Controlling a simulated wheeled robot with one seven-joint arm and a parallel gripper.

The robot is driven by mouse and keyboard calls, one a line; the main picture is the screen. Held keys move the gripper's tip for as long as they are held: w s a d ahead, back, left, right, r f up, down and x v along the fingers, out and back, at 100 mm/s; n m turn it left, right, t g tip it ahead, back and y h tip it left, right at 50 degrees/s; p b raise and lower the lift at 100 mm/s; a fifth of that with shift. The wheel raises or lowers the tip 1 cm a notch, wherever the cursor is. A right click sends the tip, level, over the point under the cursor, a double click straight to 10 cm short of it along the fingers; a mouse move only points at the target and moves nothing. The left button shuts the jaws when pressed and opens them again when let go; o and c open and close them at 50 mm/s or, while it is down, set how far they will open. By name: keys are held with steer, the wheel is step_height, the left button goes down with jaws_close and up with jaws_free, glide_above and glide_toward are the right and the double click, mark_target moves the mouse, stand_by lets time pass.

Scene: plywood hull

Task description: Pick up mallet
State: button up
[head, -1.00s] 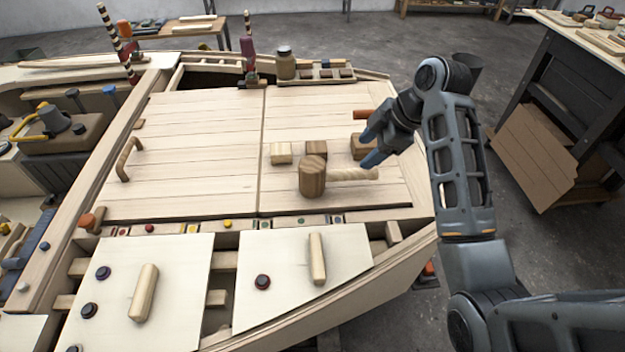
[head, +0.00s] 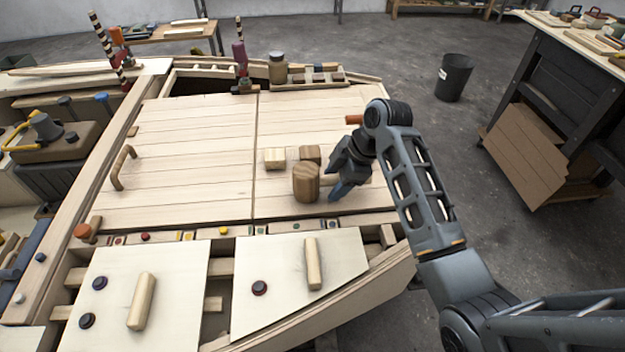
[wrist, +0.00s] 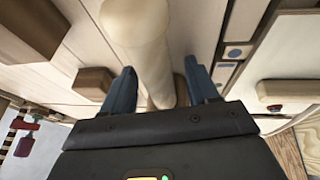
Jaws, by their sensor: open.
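The wooden mallet lies on the right-hand deck panel, its thick brown head (head: 306,183) to the left and its pale handle (head: 328,180) pointing right. My gripper (head: 338,188) is low over the handle, just right of the head, and hides much of the handle in the head view. In the wrist view the pale handle (wrist: 150,55) runs between my two blue fingers (wrist: 158,66). The fingers are open, one on each side of it, with a gap showing at least on the right. The mallet's head is mostly hidden in the wrist view.
Two small wooden blocks, a pale one (head: 274,158) and a darker one (head: 310,153), sit just behind the mallet. An orange-brown peg (head: 354,119) lies farther back. A jar (head: 277,68) stands at the panel's far edge.

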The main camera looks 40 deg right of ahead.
steer(key=shift+c, duration=0.4)
jaws_close()
steer(key=shift+r, duration=0.2)
